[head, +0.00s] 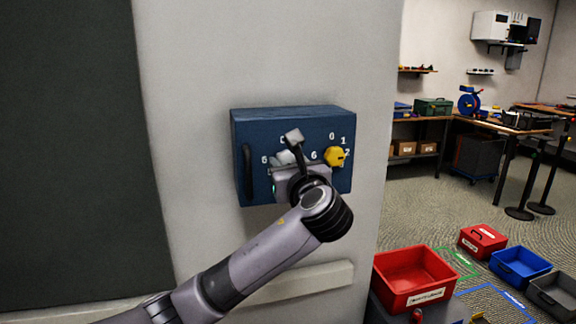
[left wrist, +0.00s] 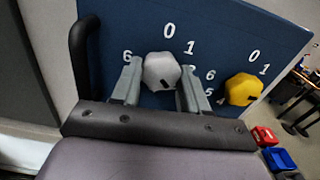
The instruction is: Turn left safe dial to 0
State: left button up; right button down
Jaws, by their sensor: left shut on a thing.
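The blue safe (head: 292,120) is fixed on a pale wall. Its left dial is a grey faceted knob (left wrist: 161,71), with white 0, 1 and 6 showing around it in the left wrist view. A dark mark on the knob sits at its lower side, away from the 0. My left gripper (left wrist: 160,82) has one finger on each side of this knob and is shut on it. In the head view my left gripper (head: 290,160) covers most of the left dial. The right dial is a yellow knob (head: 335,156), clear of the fingers. My right gripper is out of view.
A black handle (head: 248,171) stands out at the safe's left edge. A red bin (head: 410,275) is low at the right, with a blue bin (head: 520,264) and a smaller red box (head: 482,241) on the floor. Workbenches stand farther back.

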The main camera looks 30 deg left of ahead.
pick_arm(q)
jog(key=shift+d+r+n+b, duration=0.1)
jog(key=shift+n+b, duration=2.7)
jog(key=shift+n, duration=10.3)
jog(key=o, duration=1.1)
jog(key=shift+r, duration=0.1)
